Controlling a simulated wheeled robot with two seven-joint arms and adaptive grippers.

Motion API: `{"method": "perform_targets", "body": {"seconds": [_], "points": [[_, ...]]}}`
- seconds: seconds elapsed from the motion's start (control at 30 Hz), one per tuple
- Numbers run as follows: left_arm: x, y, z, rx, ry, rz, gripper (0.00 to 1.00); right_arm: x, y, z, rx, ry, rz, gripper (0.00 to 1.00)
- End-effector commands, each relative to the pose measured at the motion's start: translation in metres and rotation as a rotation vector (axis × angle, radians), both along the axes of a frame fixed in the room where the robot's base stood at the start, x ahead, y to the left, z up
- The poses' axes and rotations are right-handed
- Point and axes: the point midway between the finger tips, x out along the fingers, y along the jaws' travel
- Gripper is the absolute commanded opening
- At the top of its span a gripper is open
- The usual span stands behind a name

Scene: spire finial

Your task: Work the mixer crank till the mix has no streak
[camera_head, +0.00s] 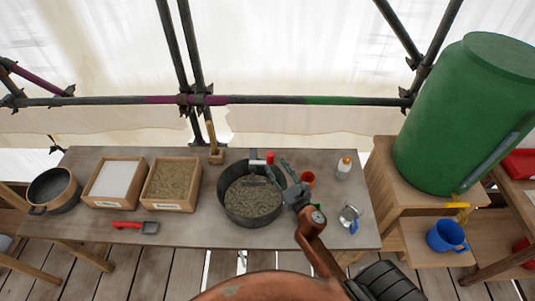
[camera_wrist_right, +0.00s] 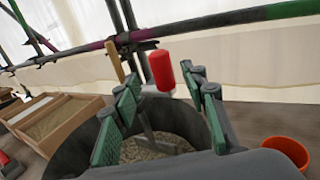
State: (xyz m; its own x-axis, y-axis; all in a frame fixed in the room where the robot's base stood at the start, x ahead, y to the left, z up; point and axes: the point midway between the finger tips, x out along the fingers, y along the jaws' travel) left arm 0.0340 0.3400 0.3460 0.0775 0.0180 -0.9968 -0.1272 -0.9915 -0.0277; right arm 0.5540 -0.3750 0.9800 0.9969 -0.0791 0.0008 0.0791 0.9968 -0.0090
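The mixer is a dark round pan (camera_head: 226,208) on the table, holding a grainy grey-brown mix (camera_head: 254,203); I cannot make out streaks at this size. Its crank has a red upright handle (camera_head: 270,158) at the pan's back side. In the right wrist view the red handle (camera_wrist_right: 162,70) stands ahead, between the lines of my fingers, with clear gaps on both sides. My right gripper (camera_head: 284,177) is open, its green-padded fingers spread over the right part of the pan and short of the handle. My left gripper is not in view.
An orange cup (camera_head: 307,179), a white bottle (camera_head: 344,167) and a metal item with a blue part (camera_head: 350,217) stand right of the pan. Two wooden boxes (camera_head: 172,208) (camera_head: 117,205), a pot (camera_head: 40,210) and a red-handled tool (camera_head: 128,225) lie left. Scaffold poles (camera_head: 260,100) run behind.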

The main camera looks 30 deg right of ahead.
Motion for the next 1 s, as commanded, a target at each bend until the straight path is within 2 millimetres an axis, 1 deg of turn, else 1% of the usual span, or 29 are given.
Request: {"method": "perform_targets", "body": {"seconds": [0.03,0.2,0.3,0.4,0.53,0.77,1.0], "points": [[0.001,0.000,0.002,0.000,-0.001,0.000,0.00,0.009,-0.001,0.002,0.001,-0.002,-0.001,0.40],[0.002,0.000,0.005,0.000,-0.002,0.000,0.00,0.036,-0.003,0.002,0.004,-0.002,-0.001,0.40],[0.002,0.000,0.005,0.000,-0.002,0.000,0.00,0.050,-0.004,0.002,0.006,-0.001,-0.001,0.40],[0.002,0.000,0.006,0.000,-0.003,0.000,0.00,0.059,-0.004,0.001,0.006,0.000,-0.001,0.40],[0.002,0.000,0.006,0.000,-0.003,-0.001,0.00,0.065,-0.004,0.001,0.007,-0.001,0.000,0.40],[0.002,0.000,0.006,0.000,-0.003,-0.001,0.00,0.065,-0.004,0.000,0.008,0.000,0.000,0.40],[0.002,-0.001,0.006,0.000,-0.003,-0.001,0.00,0.065,-0.004,0.001,0.008,-0.001,0.000,0.24]]}}
